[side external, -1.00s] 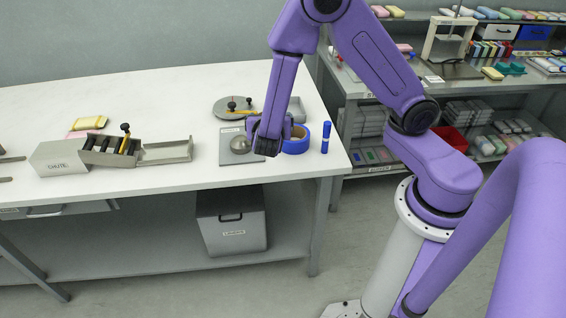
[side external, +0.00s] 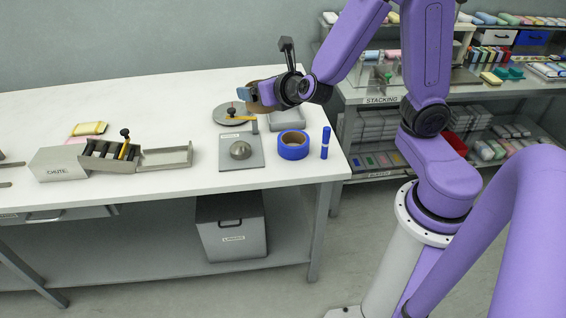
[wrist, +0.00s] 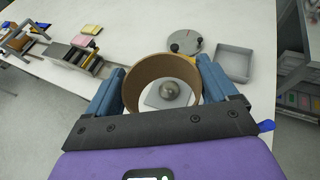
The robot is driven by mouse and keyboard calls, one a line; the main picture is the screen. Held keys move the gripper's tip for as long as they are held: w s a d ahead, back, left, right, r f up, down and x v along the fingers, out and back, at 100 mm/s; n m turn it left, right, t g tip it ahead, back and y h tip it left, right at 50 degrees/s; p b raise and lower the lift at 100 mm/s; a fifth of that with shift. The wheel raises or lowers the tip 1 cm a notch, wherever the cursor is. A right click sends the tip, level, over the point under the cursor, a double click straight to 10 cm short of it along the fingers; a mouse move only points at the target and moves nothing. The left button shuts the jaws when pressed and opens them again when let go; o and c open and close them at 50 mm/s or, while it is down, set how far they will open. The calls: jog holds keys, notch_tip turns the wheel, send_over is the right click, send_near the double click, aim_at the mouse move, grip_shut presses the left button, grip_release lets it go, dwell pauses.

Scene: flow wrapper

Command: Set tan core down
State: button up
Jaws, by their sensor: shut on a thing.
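The tan core (wrist: 158,64) is a wide, open brown ring. My gripper (wrist: 161,80) is shut on it, with one blue finger on each side of the ring. In the side view the core (side external: 267,93) is partly hidden by my gripper (side external: 256,95), which is raised above the back of the bench. In the wrist view, a square metal plate with a round silver dome (wrist: 170,91) shows through the ring, below it and apart from it. The plate (side external: 228,159) lies on the white bench in the side view.
A round grey disc stand (side external: 225,118) with a dark knob and a grey tray (side external: 287,124) are behind the plate. A blue tape roll (side external: 292,146) and blue marker (side external: 325,143) stand to its right. The chute (side external: 59,164) is at left. The bench's front middle is clear.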

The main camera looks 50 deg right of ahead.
jog(key=d+f+m+g+h, duration=0.4)
jog(key=d+f+m, duration=0.1)
jog(key=d, duration=0.6)
jog(key=d+f+m+g+h, duration=0.3)
jog(key=d+f+m+h, duration=0.15)
jog(key=d, duration=0.55)
send_over(285, 120)
jog(key=shift+g, duration=0.4)
notch_tip(285, 120, down, 12)
jog(key=shift+d+r, duration=0.1)
jog(key=shift+f, duration=0.65)
jog(key=shift+f+m, duration=0.25)
jog(key=shift+f, duration=0.35)
jog(key=o, duration=0.8)
